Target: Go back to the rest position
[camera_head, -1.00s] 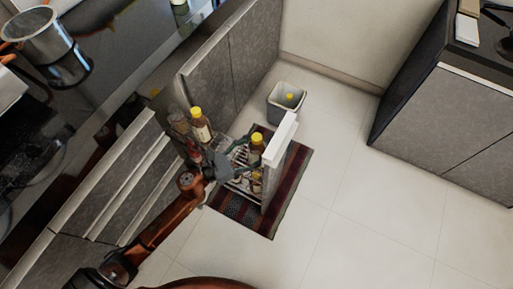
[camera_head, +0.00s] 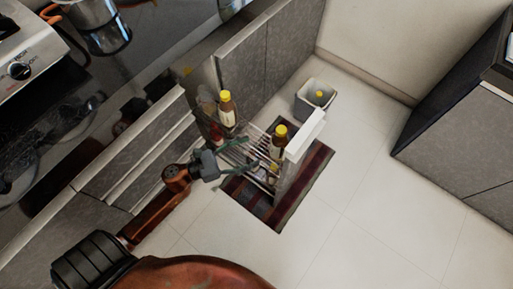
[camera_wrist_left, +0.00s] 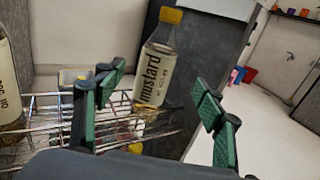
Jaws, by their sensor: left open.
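My left gripper (camera_head: 238,157) is open and empty beside the pulled-out wire rack (camera_head: 250,160) of the drawer. Its two green-padded fingers (camera_wrist_left: 155,110) stand apart in the left wrist view. A mustard bottle with a yellow cap (camera_wrist_left: 158,62) stands in the rack beyond the fingers; the gap between them shows it free of contact. A yellow-capped bottle (camera_head: 279,142) stands near the drawer front, and another (camera_head: 227,108) stands near the cabinet side. My right gripper is not in view.
The drawer's front panel (camera_head: 296,160) juts out over a striped rug (camera_head: 243,198). A grey bin (camera_head: 314,100) holding a yellow-topped thing stands against the wall. A counter with a stove lies at the left. Open tiled floor (camera_head: 370,225) spreads to the right.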

